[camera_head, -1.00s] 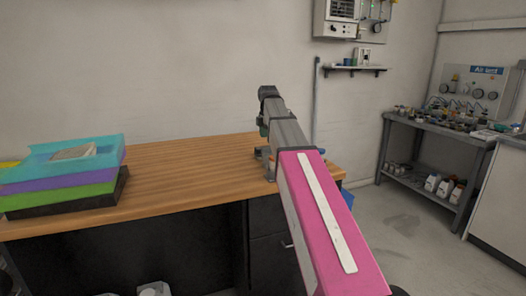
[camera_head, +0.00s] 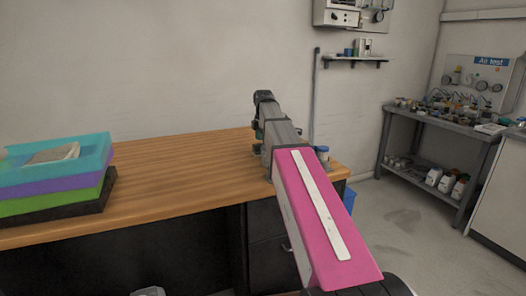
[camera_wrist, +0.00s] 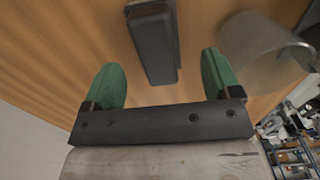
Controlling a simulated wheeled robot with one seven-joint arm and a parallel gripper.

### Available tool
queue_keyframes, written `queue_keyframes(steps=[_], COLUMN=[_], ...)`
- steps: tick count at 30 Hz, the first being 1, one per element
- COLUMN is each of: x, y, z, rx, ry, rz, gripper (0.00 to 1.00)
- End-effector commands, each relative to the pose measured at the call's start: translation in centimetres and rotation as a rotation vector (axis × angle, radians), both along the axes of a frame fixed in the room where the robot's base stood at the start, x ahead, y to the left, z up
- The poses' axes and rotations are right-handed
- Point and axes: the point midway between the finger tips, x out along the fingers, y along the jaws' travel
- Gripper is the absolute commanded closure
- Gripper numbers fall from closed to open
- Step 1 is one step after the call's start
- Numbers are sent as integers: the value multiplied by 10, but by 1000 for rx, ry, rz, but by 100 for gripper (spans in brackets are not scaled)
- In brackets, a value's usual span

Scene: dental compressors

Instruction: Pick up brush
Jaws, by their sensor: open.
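A dark grey, elongated block, likely the brush (camera_wrist: 154,45), shows in the wrist view above the wooden table top (camera_head: 190,170). Its near end lies between the green fingers of my gripper (camera_wrist: 161,76), with space on both sides. My gripper is open and empty. Whether the fingers are level with the block is hard to tell. In the head view my arm reaches over the right part of the table, and the block is not clearly seen behind it.
The middle of the table is clear. A wall rises behind.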

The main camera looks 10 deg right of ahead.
Motion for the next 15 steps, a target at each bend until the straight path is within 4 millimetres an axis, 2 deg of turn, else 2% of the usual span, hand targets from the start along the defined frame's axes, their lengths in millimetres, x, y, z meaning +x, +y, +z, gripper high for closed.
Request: queue_keyframes(steps=[5,12,15], x=[1,2,3], y=[0,0,0], z=[-14,-46,-51], rx=[0,0,0], ry=[1,2,0], rz=[0,0,0], gripper=[17,17,17])
